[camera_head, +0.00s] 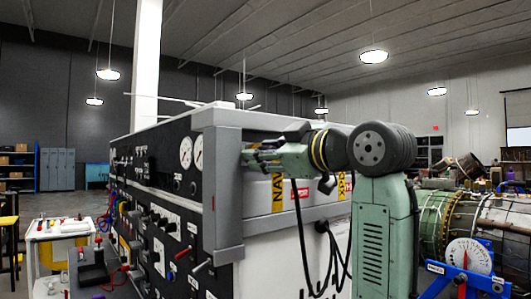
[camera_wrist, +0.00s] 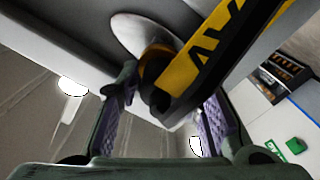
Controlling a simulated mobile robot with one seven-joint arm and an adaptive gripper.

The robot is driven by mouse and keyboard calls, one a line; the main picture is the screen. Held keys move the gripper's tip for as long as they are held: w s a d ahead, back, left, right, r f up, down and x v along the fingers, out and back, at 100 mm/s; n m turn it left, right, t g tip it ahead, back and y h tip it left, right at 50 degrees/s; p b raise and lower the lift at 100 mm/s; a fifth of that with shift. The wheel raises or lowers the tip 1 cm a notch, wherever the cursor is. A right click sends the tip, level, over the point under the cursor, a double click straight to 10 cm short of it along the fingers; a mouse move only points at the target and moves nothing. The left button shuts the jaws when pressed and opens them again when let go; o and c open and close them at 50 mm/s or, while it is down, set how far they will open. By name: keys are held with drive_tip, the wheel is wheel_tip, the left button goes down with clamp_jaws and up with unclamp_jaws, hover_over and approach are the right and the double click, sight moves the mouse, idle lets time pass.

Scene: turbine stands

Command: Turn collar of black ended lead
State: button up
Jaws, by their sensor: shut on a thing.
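In the wrist view a dark connector (camera_wrist: 160,96) with an orange-yellow collar (camera_wrist: 156,64) sits against a round pale plate (camera_wrist: 128,30). I take it for the collar of the black ended lead. The purple-padded fingers of my gripper (camera_wrist: 168,98) stand on either side of it, shut on it; the exact contact is partly hidden by the yellow label strip. In the head view my gripper (camera_head: 247,157) reaches left to the upper end face of the cabinet; the collar cannot be made out there.
A yellow label strip (camera_wrist: 222,45) with black letters crosses close to the fingers. In the head view the grey cabinet frame (camera_head: 222,190) stands left of my arm, with black cables (camera_head: 304,245) hanging below. A turbine (camera_head: 436,222) with a dial stands at right.

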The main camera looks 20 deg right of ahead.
drive_tip(key=shift+n, duration=0.9)
drive_tip(key=o, duration=1.2)
drive_tip(key=v, duration=1.2)
